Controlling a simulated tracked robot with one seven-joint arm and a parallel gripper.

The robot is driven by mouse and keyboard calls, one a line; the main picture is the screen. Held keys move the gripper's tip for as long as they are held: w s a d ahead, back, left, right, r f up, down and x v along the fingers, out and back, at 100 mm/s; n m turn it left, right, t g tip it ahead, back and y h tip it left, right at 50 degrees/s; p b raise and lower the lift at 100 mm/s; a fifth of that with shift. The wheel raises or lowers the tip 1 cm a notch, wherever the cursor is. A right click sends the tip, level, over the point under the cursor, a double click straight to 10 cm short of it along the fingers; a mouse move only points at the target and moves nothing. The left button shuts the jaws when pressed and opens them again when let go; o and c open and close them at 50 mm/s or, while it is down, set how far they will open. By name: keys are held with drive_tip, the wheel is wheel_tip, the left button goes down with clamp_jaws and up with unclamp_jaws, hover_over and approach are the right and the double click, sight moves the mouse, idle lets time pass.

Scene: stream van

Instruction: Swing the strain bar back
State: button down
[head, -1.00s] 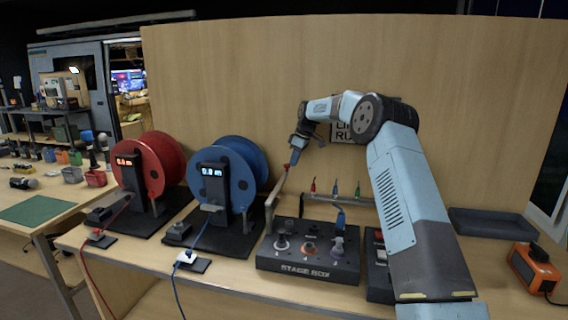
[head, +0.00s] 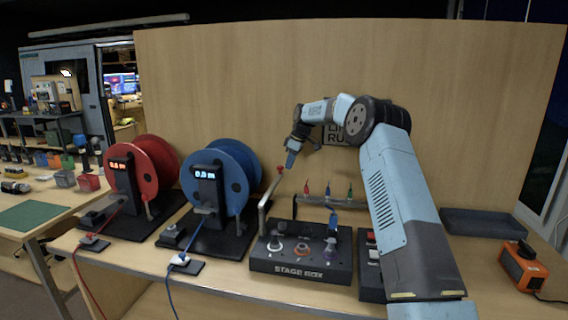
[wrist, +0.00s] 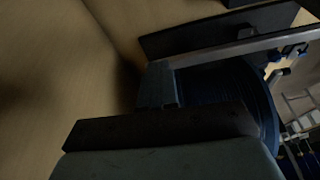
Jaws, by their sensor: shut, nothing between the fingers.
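The strain bar (head: 264,214) is a pale bar at the left end of the stage box (head: 300,271). It stands up with a slight lean to the right and has a red knob (head: 280,169) on top. My gripper (head: 289,162) is shut and empty, pointing down just above and right of the knob. I cannot tell whether it touches the knob. In the wrist view my shut fingers (wrist: 157,86) show, with a long grey bar, probably the strain bar (wrist: 245,46), running right from behind them.
Blue (head: 243,180) and red (head: 160,165) cable reels stand left of the stage box. A rack with several coloured plugs (head: 328,189) is behind the box. A wooden panel (head: 230,75) closes off the back. A dark tray (head: 485,222) and an orange device (head: 522,267) lie right.

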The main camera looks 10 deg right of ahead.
drive_tip(key=d+v, duration=0.1)
drive_tip(key=v, duration=1)
drive_tip(key=shift+s+d, duration=0.2)
drive_tip(key=shift+s, duration=0.1)
drive_tip(key=shift+f, duration=0.1)
drive_tip(key=s+a+r+m+t+h, duration=0.15)
drive_tip(key=s+r, duration=0.35)
drive_tip(key=s, duration=0.5)
drive_tip(key=s+r+m+h, duration=0.1)
drive_tip(key=s+r+m, duration=0.25)
drive_tip(key=s, duration=0.65)
drive_tip(key=s+r+m+t+h, duration=0.1)
drive_tip(key=s+r, duration=0.5)
drive_tip(key=s, duration=0.4)
drive_tip(key=s+d+f+m, duration=0.1)
drive_tip(key=s+f+m, duration=0.1)
drive_tip(key=s, duration=0.8)
drive_tip(key=s+d+f+m+t, duration=0.1)
drive_tip(key=s+f, duration=0.4)
drive_tip(key=s, duration=0.6)
drive_tip(key=s+d+f+m, duration=0.3)
drive_tip(key=s+f+m, duration=0.1)
drive_tip(key=s, duration=0.7)
drive_tip(key=shift+f+t, duration=0.2)
drive_tip(key=shift+t, duration=0.15)
